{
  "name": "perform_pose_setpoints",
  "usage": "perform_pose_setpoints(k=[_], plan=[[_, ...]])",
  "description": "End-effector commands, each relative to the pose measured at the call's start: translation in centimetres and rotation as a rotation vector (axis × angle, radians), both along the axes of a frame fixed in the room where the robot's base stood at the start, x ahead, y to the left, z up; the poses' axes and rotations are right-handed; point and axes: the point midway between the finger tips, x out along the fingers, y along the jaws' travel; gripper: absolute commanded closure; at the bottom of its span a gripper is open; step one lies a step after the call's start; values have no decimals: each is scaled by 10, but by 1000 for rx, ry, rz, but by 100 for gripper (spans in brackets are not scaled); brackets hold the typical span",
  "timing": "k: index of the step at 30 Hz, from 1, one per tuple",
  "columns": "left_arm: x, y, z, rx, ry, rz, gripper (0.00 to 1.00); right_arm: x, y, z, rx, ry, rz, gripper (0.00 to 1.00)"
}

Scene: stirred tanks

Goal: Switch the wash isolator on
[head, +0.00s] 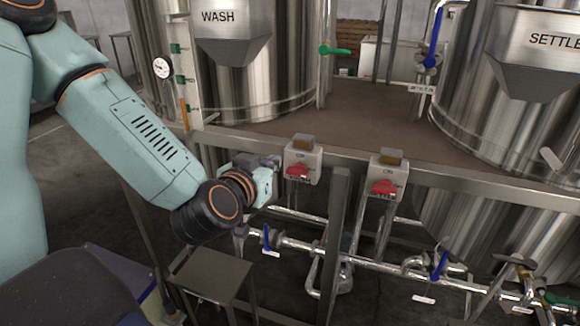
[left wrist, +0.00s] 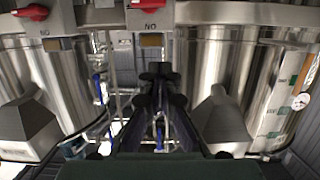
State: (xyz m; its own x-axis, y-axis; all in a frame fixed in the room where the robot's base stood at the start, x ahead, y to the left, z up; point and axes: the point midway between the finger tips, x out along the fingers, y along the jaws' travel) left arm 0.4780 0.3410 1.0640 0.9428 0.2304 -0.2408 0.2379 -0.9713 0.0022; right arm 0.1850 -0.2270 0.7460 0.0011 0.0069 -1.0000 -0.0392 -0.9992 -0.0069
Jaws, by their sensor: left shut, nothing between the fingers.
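Two grey isolator boxes with red handles are mounted on the front rail of the platform. The left box (head: 303,160), below the tank marked WASH (head: 218,17), has its red handle (head: 298,172) lying roughly sideways below an ON mark. The right box (head: 387,174) has a similar red handle (head: 384,187). My left gripper (head: 272,162) is shut and empty, just left of the left box; I cannot tell whether it touches. The left wrist view is upside down; my fingers (left wrist: 160,72) point towards the left box, whose red handle (left wrist: 148,3) shows at the top edge. My right gripper is out of view.
Pipes with blue valve levers (head: 266,238) run below the rail. A steel post (head: 338,215) stands between and below the boxes. A small steel stand (head: 212,275) is beneath my left arm. A pressure gauge (head: 162,68) is at the left.

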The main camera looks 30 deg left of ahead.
Motion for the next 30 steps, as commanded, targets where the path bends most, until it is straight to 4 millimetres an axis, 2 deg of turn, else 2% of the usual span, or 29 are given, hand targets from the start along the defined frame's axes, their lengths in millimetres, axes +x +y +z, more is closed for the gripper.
perform_pose_setpoints(k=[8,21,24,30], plan=[[25,4,-7,10,-1,-4,100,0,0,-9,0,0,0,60],[99,20,-26,6,1,-6,100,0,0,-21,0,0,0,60],[96,19,-45,4,6,-5,100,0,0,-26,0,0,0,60],[96,20,-62,3,2,-4,100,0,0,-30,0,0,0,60]])
